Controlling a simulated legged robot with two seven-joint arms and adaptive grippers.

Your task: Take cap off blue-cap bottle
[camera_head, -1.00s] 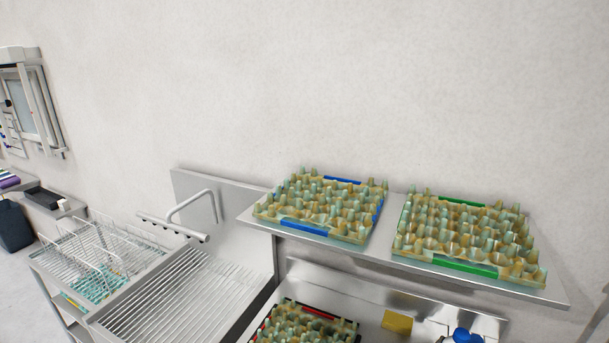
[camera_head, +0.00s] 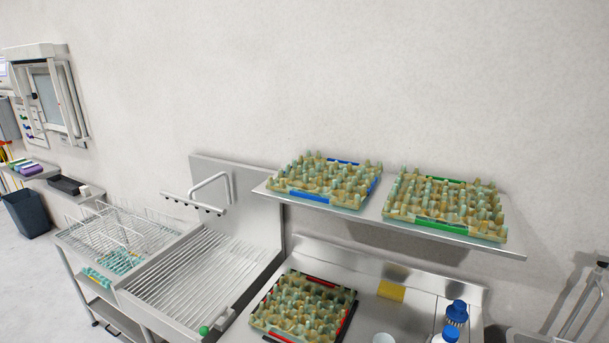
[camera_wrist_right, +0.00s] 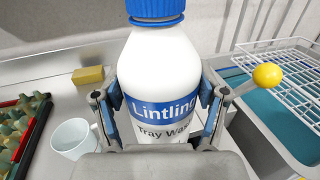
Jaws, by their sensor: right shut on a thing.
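A white bottle (camera_wrist_right: 160,68) with a blue label and a blue cap (camera_wrist_right: 155,10) stands upright in the right wrist view. Its cap is on, and the top of the cap is cut off by the frame edge. My right gripper (camera_wrist_right: 158,112) is shut on the bottle's body, one finger on each side of the label. In the head view the bottle's blue cap (camera_head: 451,332) shows at the bottom edge, with most of the body out of frame. My left gripper is in neither current view.
A white cup (camera_wrist_right: 73,138) and a yellow sponge (camera_wrist_right: 88,75) lie left of the bottle. A blue brush-like item (camera_head: 456,312) stands behind the bottle. An egg tray with red edges (camera_head: 345,325) is on the counter. Two more trays sit on the shelf (camera_head: 375,218).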

